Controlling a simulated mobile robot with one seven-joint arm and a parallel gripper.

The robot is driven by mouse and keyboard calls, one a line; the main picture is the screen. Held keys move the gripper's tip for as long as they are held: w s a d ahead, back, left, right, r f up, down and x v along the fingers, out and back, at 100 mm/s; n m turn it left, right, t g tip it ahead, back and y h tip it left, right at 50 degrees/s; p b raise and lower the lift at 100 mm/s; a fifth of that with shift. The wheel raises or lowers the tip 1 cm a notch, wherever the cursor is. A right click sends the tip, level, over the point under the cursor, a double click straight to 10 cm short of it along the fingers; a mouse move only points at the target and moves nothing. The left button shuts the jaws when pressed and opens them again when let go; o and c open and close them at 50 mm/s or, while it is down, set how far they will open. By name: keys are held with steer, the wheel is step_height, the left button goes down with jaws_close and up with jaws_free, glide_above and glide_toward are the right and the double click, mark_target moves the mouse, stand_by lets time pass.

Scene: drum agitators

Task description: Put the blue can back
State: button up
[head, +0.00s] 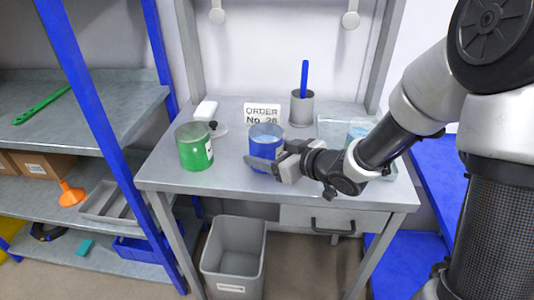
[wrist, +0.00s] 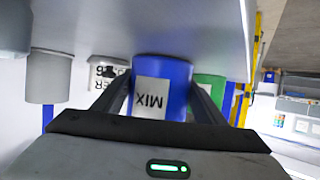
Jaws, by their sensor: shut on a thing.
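The blue can (head: 266,138) is near the front middle of the grey table (head: 230,182), beside the green can. My gripper (head: 268,165) reaches in from the right and is shut on the blue can. In the wrist view the blue can (wrist: 160,88) sits between the two fingers, with its white MIX label facing the camera. That view is turned, so the table surface shows above the can. The can looks upright; I cannot tell whether it touches the table.
A green can (head: 194,147) stands left of the blue can. Behind are an order card (head: 262,113) and a grey cup (head: 301,108) holding a blue stick. A clear tray (head: 345,128) lies right, partly behind my arm. Shelves (head: 75,130) stand left; a grey bin (head: 234,255) is below.

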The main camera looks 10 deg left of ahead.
steer(key=shift+f, duration=0.1)
steer(key=o, duration=1.4)
